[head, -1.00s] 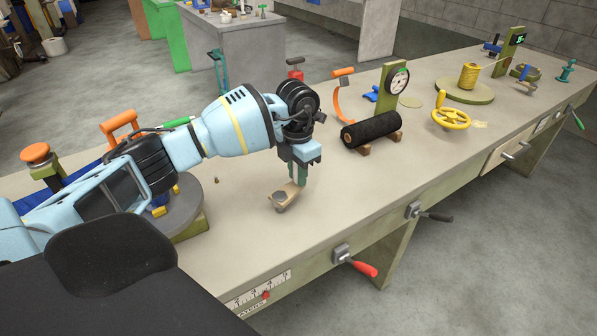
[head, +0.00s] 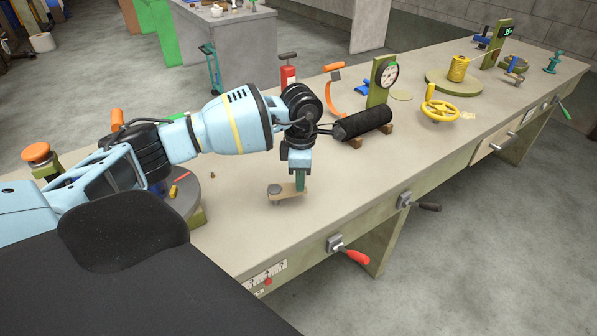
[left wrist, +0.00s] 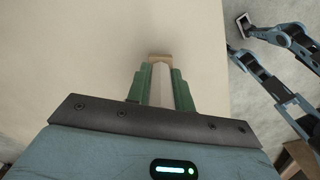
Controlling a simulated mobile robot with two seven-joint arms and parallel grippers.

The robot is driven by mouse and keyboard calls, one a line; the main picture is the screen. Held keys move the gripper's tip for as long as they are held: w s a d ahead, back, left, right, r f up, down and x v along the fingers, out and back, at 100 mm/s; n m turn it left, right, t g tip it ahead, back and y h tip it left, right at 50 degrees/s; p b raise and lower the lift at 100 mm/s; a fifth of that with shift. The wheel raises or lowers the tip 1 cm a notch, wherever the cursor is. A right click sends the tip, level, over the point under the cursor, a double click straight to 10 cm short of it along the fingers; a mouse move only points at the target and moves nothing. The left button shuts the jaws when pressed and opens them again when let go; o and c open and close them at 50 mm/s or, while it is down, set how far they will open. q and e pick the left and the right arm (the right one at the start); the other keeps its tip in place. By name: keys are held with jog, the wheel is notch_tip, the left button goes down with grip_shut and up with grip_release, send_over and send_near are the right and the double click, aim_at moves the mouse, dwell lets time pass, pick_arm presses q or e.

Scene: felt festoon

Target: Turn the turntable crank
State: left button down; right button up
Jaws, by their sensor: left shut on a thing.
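A wooden crank arm (head: 289,193) with a grey round hub (head: 275,189) lies low over the bench top, pointing right from the hub. My left gripper (head: 299,182) points down at its right end, its green fingers shut on the crank's handle. In the left wrist view the fingers (left wrist: 159,82) close on a pale upright handle (left wrist: 160,88), with a wooden end (left wrist: 159,58) just beyond. My right gripper does not show.
A black roller (head: 362,122) on wooden rests, a dial gauge (head: 389,75) and a yellow handwheel (head: 440,109) stand farther along the bench. A red-handled clamp (head: 347,250) sticks out from the front edge. Bench top right of the crank is clear.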

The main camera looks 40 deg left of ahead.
pick_arm(q)
jog(key=shift+s+d+m, duration=0.35)
jog(key=shift+m, duration=0.45)
jog(key=c, duration=1.2)
grip_release()
jog(key=shift+c, duration=0.2)
jog(key=shift+r, duration=0.1)
notch_tip(320, 180, up, 8)
jog(key=shift+f, duration=0.2)
jog(key=shift+d, duration=0.1)
